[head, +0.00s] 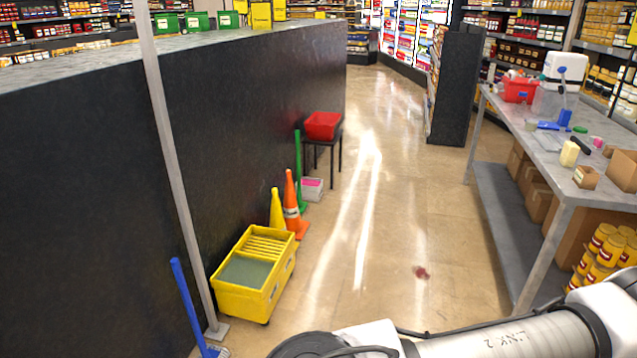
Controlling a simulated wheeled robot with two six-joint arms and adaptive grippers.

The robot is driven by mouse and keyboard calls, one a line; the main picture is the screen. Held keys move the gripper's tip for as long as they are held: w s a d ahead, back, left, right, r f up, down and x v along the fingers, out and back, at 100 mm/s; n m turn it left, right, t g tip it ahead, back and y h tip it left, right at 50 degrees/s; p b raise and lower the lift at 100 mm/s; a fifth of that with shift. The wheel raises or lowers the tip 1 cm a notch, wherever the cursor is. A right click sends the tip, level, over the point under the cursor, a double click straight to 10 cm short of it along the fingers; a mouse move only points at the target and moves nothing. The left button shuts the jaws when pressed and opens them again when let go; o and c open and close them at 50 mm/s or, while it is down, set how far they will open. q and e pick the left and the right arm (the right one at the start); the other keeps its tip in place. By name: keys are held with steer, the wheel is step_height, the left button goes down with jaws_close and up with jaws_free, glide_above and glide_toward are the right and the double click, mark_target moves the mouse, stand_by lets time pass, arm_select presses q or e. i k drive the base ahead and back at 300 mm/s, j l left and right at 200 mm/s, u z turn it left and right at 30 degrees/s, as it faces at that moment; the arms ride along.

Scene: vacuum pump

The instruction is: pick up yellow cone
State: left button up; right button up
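A yellow cone (277,210) stands upright on the floor against the dark counter wall. Its lower part is hidden behind the yellow mop bucket (254,273). An orange cone with a pale band (291,205) stands just to its right. Neither of my grippers shows in the head view; only a link of one of my arms crosses the bottom right.
A metal pole (170,150) and a blue-handled brush (188,305) stand left of the bucket. A red basket on a stand (322,126) is farther along the wall. A cluttered metal table (552,214) is at right. A small reddish spot (422,273) marks the otherwise open aisle.

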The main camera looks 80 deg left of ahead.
mark_target(277, 218)
steer(key=u, duration=3.05)
